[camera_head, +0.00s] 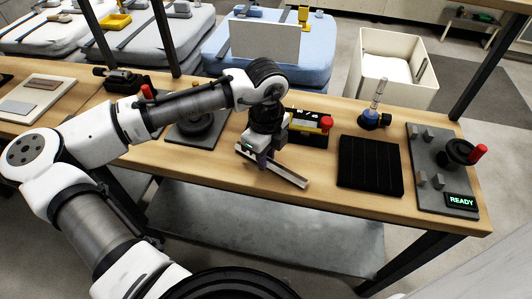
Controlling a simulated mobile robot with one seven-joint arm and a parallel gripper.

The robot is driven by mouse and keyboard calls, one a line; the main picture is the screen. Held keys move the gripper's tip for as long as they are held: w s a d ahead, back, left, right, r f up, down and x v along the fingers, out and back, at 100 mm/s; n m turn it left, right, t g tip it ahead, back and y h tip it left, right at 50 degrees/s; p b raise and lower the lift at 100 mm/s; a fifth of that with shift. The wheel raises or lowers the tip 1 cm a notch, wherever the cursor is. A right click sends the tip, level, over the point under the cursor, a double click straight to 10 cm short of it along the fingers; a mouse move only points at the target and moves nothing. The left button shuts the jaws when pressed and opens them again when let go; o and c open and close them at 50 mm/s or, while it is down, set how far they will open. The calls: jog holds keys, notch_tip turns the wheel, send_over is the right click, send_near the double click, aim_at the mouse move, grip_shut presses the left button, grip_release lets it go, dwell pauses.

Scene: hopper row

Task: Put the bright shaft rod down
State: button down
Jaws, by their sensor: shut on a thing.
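My gripper (262,162) is over the middle front part of the wooden bench. It is shut on the bright shaft rod (290,177), a long silvery bar. The rod slants from upper left to lower right, with its right end near the bench's front edge. My gripper hides part of the rod. I cannot tell whether the rod touches the bench top.
A black ribbed mat (370,165) lies to the right on the bench (322,188). Further right is a grey fixture plate (428,160) with blocks, a red-handled knob and a READY display. A red-knobbed black device (308,128) stands behind the rod. A white bin (390,45) stands beyond the bench.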

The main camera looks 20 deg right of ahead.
jog(key=shift+f, duration=0.15)
jog(key=c, duration=1.3)
grip_release()
notch_tip(320, 180, up, 12)
jog(key=b, duration=0.1)
jog(key=shift+r, duration=0.2)
